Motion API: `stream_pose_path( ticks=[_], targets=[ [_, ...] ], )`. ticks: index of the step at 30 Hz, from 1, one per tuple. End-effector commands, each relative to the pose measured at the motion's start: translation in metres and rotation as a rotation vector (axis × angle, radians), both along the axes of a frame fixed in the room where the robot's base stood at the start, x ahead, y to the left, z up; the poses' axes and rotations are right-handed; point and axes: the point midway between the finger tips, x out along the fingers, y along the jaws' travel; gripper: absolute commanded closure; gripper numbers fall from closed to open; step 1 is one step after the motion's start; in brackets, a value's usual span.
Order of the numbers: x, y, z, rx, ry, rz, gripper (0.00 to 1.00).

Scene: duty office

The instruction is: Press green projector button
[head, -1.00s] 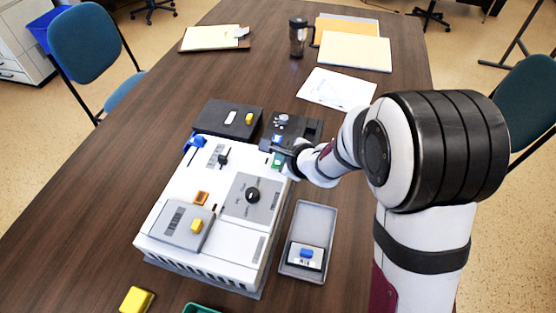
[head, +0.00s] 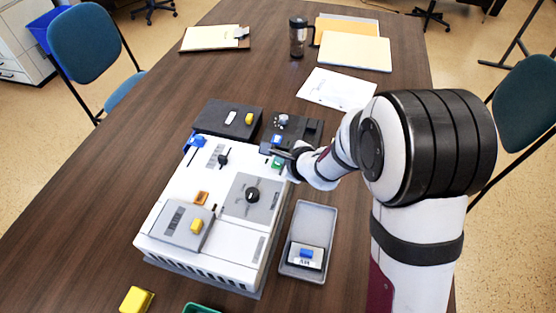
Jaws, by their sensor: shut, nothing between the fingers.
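The white projector (head: 177,188) lies on the table at the left of my arm. A small green button (head: 277,163) shows at its far right corner, partly covered by my gripper. My gripper (head: 275,152) is shut and empty. In the picture its tips are right beside and just above the green button; I cannot tell whether they touch it.
The projector also carries a black knob (head: 252,195), an orange switch (head: 201,198) and a grey box with a yellow button (head: 197,226). Two dark boxes (head: 214,116) (head: 311,138) stand behind it. A grey tray (head: 317,217) is at its right.

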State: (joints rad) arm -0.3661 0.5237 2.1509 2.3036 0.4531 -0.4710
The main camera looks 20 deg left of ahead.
Motion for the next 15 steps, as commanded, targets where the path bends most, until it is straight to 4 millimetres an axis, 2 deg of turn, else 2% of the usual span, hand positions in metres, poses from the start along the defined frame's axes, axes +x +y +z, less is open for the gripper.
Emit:
stream_pose_path(
  ticks=[11, 15],
  targets=[
    [-0.0002, -0.0001, -0.0013, -0.001, 0.001, 0.001, 1.00],
    [0.0000, 0.0001, 0.0040, 0.000, -0.001, 0.002, 1.00]
  ],
)
